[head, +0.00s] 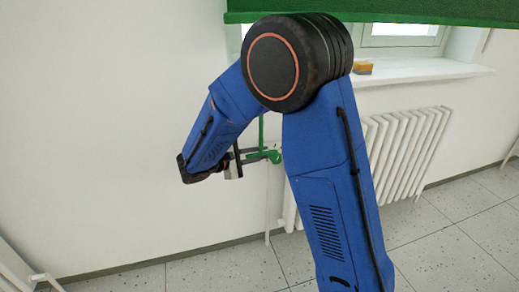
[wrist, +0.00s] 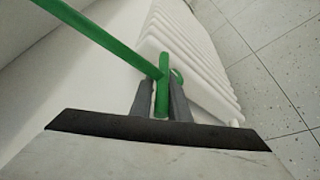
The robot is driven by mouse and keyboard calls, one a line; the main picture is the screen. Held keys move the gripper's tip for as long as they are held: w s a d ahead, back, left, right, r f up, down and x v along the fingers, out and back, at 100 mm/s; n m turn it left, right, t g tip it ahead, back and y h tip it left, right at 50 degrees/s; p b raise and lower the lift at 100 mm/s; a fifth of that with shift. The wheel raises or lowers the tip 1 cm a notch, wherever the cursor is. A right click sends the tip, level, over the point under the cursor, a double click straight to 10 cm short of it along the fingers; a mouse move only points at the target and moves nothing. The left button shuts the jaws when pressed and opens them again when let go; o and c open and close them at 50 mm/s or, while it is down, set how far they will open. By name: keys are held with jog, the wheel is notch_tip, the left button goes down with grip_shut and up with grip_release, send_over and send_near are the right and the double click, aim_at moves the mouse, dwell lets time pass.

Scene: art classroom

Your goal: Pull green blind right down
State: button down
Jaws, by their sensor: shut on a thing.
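The green blind (head: 400,12) hangs across the top of the head view. Its lower edge is above the window sill, and part of the window shows below it. A thin green cord or rod (head: 261,130) runs down from behind my arm to a green handle (head: 274,156). My gripper (head: 262,155) is shut on this green handle beside the wall. In the wrist view the handle (wrist: 161,95) stands between the two grey fingers, and the green rod slants up to the left. My arm hides part of the blind and window.
A white radiator (head: 405,150) stands under the white window sill (head: 420,70), to the right of my gripper. A small yellow-orange object (head: 363,68) lies on the sill. The wall to the left is bare, and the speckled floor (head: 460,240) is clear.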

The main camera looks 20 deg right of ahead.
notch_tip(320, 180, down, 17)
jog(key=shift+s, duration=0.3)
jog(key=shift+d+f, duration=0.1)
jog(key=c, duration=1.8)
grip_release()
jog(key=shift+o, duration=0.2)
jog(key=shift+w, duration=0.1)
jog(key=v, duration=1.7)
